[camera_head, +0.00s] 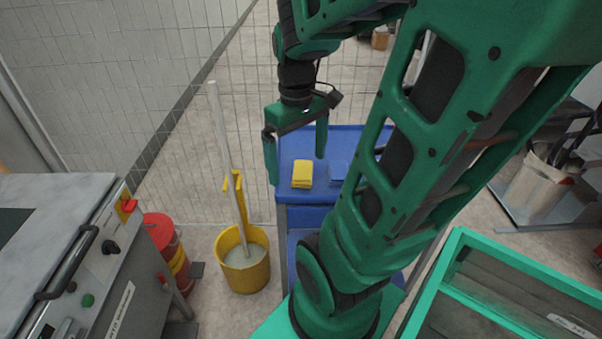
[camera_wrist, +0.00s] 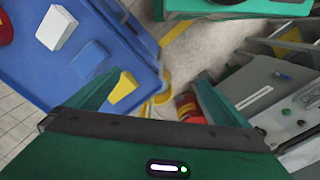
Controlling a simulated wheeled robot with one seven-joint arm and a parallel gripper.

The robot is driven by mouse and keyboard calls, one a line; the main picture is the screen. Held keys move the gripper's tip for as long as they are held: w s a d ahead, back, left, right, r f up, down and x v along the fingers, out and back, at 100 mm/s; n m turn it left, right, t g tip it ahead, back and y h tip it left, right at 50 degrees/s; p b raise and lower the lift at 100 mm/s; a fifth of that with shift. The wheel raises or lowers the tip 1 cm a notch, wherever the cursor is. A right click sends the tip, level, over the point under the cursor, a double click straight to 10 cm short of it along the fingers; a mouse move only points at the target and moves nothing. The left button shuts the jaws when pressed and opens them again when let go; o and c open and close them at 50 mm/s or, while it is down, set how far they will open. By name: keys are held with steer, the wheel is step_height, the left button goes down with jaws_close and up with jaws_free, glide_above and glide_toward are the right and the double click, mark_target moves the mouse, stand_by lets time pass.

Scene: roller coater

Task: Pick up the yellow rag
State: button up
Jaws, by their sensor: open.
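The yellow rag (camera_head: 302,174) lies folded on the top of the blue cart (camera_head: 289,204), near its left edge in the head view. In the wrist view the yellow rag (camera_wrist: 123,88) shows beside the left finger, which hides part of it. My gripper (camera_head: 297,168) is open and empty, pointing down above the cart, with its fingers spread to either side of the rag in the head view. In the wrist view my gripper (camera_wrist: 160,82) has its fingers wide apart, and the rag is off to the left of the gap's middle.
A folded blue rag (camera_head: 338,173) lies right of the yellow one. A white block (camera_wrist: 57,27) and a red item (camera_wrist: 5,27) are also on the cart. A yellow bucket (camera_head: 243,272) with a mop stands left of the cart. A wire mesh fence (camera_head: 200,120) is behind.

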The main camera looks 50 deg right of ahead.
mark_target(302, 169)
steer(key=w+d+f+n, duration=0.3)
steer(key=w+d+n, duration=0.5)
steer(key=d, duration=0.3)
steer(key=shift+n, duration=0.4)
steer(key=shift+w+d+f, duration=0.1)
steer(key=shift+d+f, duration=0.1)
steer(key=shift+f, duration=1.65)
steer(key=shift+w+d+f, duration=0.1)
steer(key=shift+d+f, duration=0.1)
steer(key=shift+f, duration=1.7)
steer(key=shift+d+f, duration=0.2)
steer(key=shift+f, duration=1.65)
steer(key=c, duration=1.1)
